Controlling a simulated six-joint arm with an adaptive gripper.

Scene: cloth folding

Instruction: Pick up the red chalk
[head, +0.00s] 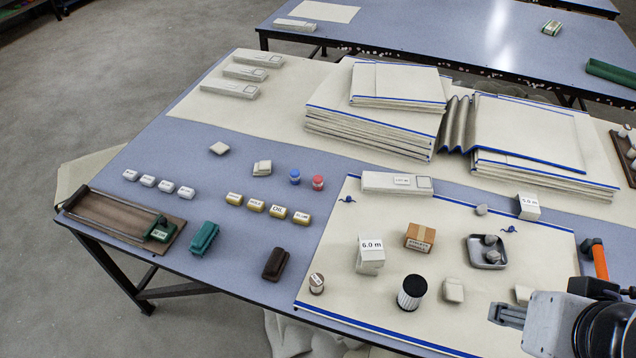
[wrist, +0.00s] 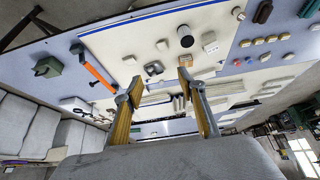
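The red chalk (head: 318,183) is a short, small red cylinder. It stands on the blue tabletop (head: 345,235) in the head view, just right of a similar blue cylinder (head: 295,177). My gripper (head: 498,314) is at the lower right of the head view, well to the right of the red chalk and nearer the front. In the wrist view its two fingers (wrist: 156,80) are spread wide apart with nothing held between them.
A tall 6.0 m box (head: 370,254), a brown carton (head: 420,237) and a dark cylinder (head: 411,293) stand between my gripper and the chalk.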

